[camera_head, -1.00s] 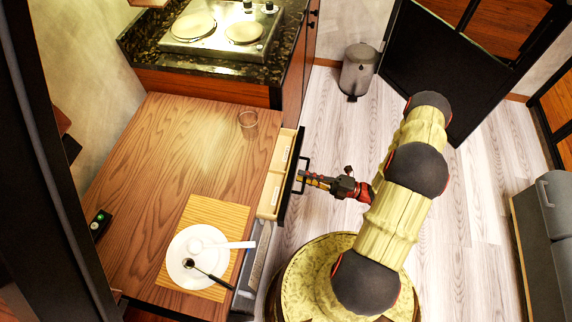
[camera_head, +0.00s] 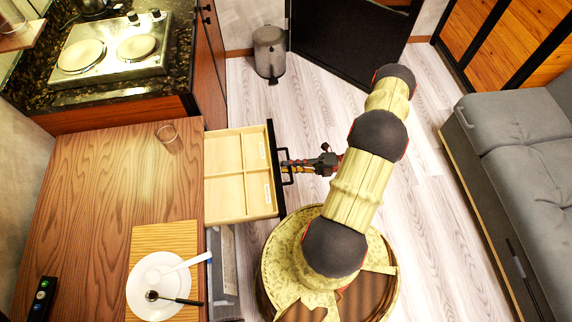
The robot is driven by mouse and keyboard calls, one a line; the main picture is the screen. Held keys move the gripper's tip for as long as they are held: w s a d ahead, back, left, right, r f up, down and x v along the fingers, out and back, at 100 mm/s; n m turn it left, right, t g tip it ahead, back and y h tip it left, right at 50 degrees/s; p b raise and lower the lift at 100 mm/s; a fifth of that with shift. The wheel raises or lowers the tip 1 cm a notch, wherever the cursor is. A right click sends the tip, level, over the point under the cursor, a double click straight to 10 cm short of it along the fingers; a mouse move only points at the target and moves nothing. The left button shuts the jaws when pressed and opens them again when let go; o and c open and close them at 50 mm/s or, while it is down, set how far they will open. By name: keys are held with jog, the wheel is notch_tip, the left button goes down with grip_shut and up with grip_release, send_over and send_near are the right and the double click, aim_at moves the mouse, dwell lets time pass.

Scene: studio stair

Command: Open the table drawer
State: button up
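The wooden table (camera_head: 95,185) stands on the left. Its drawer (camera_head: 231,203) sticks out well to the right, with a pale wooden inside split into compartments and a black front. The drawer's dark handle (camera_head: 287,180) is on the outer face. My gripper (camera_head: 292,166) is at the handle, reaching in from the right. The fingertips are small and overlap the handle, so I cannot tell whether they are closed around it.
On the table are a glass (camera_head: 166,133), a placemat (camera_head: 190,240) with a white plate (camera_head: 140,292) and utensils, and a dark remote (camera_head: 42,298). A grey sofa (camera_head: 515,150) is at the right. A bin (camera_head: 269,52) stands at the back.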

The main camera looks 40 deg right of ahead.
jog(key=o, duration=0.3)
jog(key=shift+o, duration=0.2)
jog(key=v, duration=1.2)
dwell(0.4)
